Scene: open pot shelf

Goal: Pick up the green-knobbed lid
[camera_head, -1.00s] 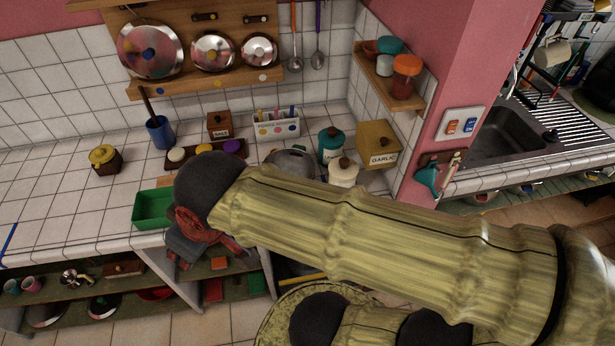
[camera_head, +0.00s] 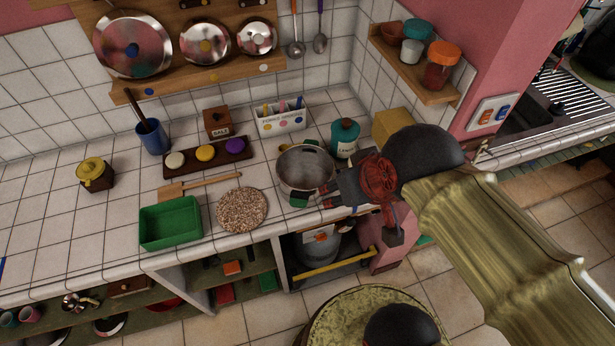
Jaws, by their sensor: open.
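My gripper (camera_head: 324,194) is open, pointing left at the front right side of a steel pot (camera_head: 305,168) on the tiled counter. A small green piece (camera_head: 299,200) shows at the pot's front by my fingertips; I cannot tell whether it is a knob or a handle. I cannot make out a lid with a clearly green knob. Three steel lids hang on the wooden wall rack: a large one (camera_head: 133,45) at left, a medium one (camera_head: 204,43) and a small one (camera_head: 257,38). Their knob colours are hard to tell; none looks green.
A teal canister (camera_head: 344,138) and yellow box (camera_head: 393,127) stand close behind my gripper. The counter's left is mostly clear.

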